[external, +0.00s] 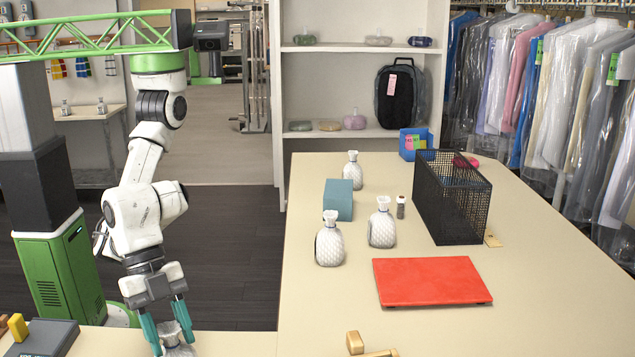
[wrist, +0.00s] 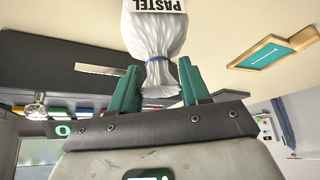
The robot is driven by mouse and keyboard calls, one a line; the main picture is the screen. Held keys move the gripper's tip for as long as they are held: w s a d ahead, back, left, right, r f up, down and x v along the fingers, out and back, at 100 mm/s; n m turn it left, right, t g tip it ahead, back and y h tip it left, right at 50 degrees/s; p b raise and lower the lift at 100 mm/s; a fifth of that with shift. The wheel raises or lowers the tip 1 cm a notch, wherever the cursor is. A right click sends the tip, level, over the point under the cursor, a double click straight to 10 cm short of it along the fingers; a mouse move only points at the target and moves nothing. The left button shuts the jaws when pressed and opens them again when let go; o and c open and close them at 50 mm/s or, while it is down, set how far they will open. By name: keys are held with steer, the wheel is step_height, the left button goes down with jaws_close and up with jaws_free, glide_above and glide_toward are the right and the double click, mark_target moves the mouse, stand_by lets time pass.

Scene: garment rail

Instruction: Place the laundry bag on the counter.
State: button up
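A white laundry bag (wrist: 155,30) with a black-lettered "PASTEL" label fills the top middle of the wrist view, its gathered neck tied with a blue band. It also shows at the bottom of the external view (external: 172,332), partly cut off by the frame edge. My gripper (wrist: 160,78) has its teal fingers on either side of the bag's neck. Whether they press on it cannot be told. In the external view my gripper (external: 171,342) points down around the bag. The beige counter (external: 560,315) is to the right.
Several similar white bags, one of them a front bag (external: 329,245), stand on the counter near a teal box (external: 338,200). A red board (external: 430,281), a black mesh basket (external: 420,195) and a blue bin (external: 408,153) are there too. The counter's front right is clear.

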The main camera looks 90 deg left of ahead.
steer(key=shift+s+a+r, duration=0.1)
steer(key=shift+a+r, duration=0.05)
steer(key=shift+r, duration=0.45)
steer(key=p+v, duration=0.2)
steer(key=v, duration=0.9)
